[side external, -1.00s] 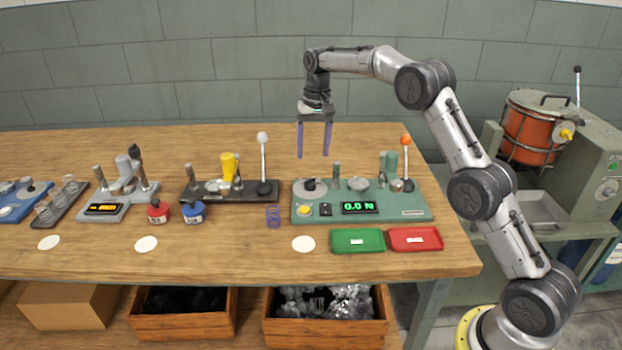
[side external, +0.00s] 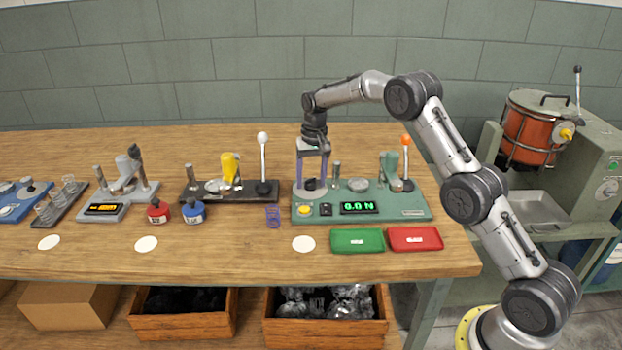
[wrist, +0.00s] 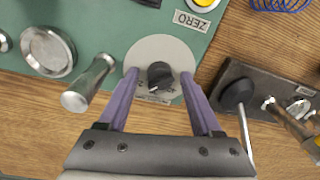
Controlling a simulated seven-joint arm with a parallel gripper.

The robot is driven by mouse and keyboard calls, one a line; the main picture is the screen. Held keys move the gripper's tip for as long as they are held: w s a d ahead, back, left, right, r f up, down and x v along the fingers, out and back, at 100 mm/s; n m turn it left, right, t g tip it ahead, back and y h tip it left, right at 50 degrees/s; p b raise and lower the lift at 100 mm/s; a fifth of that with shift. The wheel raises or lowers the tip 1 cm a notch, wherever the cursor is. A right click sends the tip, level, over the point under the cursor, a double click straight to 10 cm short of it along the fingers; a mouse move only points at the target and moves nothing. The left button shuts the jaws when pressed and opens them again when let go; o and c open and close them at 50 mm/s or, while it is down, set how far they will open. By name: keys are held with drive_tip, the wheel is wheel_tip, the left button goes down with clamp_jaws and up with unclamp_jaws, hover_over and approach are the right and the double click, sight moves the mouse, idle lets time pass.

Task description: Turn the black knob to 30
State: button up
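The black knob (wrist: 159,76) sits on a round light-grey dial plate (wrist: 152,48) on the green tester (wrist: 100,30). In the side view the knob (side external: 311,184) is at the left end of the green tester (side external: 400,209), whose display (side external: 359,207) reads 0.0 N. My gripper (wrist: 158,82) is open, with its purple fingers on either side of the knob and gaps between fingers and knob. In the side view my gripper (side external: 311,186) points straight down over the knob. The dial's markings are too small to read.
A metal post (wrist: 90,82) stands just left of my fingers in the wrist view. A black press (wrist: 285,105) with a lever lies to the right. In the side view, a green tray (side external: 357,240) and a red tray (side external: 415,238) sit in front of the tester.

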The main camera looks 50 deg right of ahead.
clamp_jaws()
drive_tip(key=shift+n, duration=0.3)
drive_tip(key=n, duration=0.3)
drive_tip(key=shift+n, duration=0.3)
drive_tip(key=shift+w+d+r+n, duration=0.1)
drive_tip(key=shift+n, duration=2.2)
drive_tip(key=shift+o, duration=0.9)
unclamp_jaws()
drive_tip(key=shift+g, duration=0.3)
